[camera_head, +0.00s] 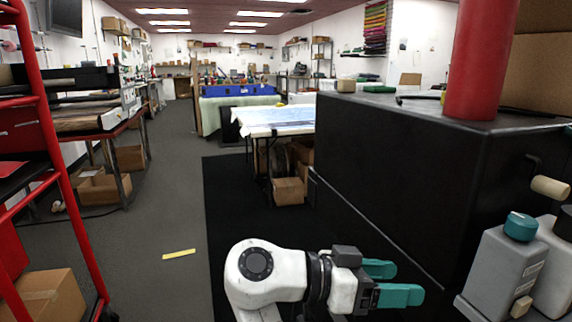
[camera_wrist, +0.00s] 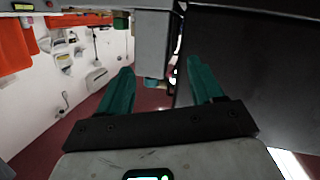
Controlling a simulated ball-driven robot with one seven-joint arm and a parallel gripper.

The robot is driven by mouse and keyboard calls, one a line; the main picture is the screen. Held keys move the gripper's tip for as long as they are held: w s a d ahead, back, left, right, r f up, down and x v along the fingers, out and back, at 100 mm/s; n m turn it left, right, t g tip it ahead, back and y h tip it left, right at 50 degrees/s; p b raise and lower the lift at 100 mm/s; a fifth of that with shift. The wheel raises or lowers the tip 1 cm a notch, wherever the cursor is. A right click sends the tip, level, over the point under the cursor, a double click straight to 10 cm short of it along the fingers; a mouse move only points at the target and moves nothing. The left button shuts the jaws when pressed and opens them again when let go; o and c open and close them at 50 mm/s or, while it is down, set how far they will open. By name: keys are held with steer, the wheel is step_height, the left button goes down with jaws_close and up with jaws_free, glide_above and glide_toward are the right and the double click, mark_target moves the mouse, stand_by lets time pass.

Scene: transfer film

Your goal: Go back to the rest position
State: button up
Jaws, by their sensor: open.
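My gripper (camera_head: 394,282) is at the lower middle right of the head view, at the end of my white arm, with its teal fingers pointing right. The fingers are apart with nothing between them. In the wrist view the two teal fingers of my gripper (camera_wrist: 160,88) also stand apart. A grey jug with a teal cap (camera_head: 503,268) stands to the right of the fingertips in the head view, with a gap between them. The large black cabinet (camera_head: 400,170) rises behind my gripper.
A red cylinder (camera_head: 481,62) stands on the cabinet. A red metal rack (camera_head: 52,150) is at the left, with a cardboard box (camera_head: 46,296) at its foot. A table with a light cloth (camera_head: 275,120) stands further back. The grey floor (camera_head: 150,240) at left is mostly clear.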

steer(key=s+d+f+n+y, duration=0.25)
steer(key=d+f, duration=0.45)
steer(key=f, duration=0.4)
steer(key=s+d+f+n+y, duration=0.4)
steer(key=s+f, duration=0.4)
steer(key=f, duration=0.2)
steer(key=s+d+f+n+y, duration=0.45)
steer(key=s+f, duration=0.35)
steer(key=f, duration=0.3)
steer(key=s+a+f+n+y, duration=0.1)
steer(key=s+a+f+y, duration=0.1)
steer(key=s, duration=0.3)
steer(key=s+a+f+n+y, duration=0.1)
steer(key=s+y, duration=0.1)
steer(key=s, duration=0.4)
step_height(320, 180, up, 17)
steer(key=p, duration=1.7)
steer(key=shift+s+a+n+y, duration=0.15)
steer(key=shift+a+n+y, duration=0.15)
steer(key=shift+a+y, duration=0.1)
